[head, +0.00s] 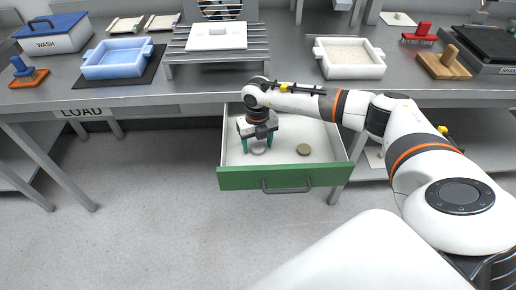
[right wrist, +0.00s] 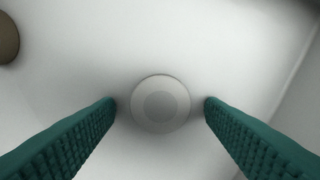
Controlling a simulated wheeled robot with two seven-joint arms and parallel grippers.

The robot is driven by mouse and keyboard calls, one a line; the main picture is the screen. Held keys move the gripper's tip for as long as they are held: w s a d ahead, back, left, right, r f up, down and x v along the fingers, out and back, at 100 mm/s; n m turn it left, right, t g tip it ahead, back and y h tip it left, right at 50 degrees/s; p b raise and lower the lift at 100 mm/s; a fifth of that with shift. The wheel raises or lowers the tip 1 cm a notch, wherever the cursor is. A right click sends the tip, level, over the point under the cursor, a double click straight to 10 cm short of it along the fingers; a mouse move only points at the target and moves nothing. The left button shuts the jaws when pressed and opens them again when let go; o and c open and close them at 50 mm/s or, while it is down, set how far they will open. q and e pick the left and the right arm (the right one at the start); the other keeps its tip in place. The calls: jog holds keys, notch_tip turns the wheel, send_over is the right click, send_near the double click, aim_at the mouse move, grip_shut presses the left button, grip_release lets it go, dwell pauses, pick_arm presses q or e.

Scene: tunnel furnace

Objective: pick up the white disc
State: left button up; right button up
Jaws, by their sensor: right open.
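The white disc (right wrist: 160,103) lies flat on the floor of the open drawer, seen from above in the right wrist view. It also shows in the head view (head: 258,151), partly hidden by my gripper. My right gripper (head: 258,146) reaches down into the drawer over the disc. In the right wrist view its two green ridged fingers (right wrist: 160,106) stand apart on either side of the disc, with a gap on both sides. It is open and empty. My left gripper is in neither view.
A brown disc (head: 303,149) lies in the drawer to the right. The drawer (head: 345,176) has a green front and white walls close around my gripper. Above it, the bench holds a rack with a white plate (head: 217,36), a blue tray (head: 117,59) and a white tray (head: 350,58).

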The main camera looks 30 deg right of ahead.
jog(key=c, duration=1)
jog(key=shift+c, duration=0.2)
jog(key=shift+r, duration=0.15)
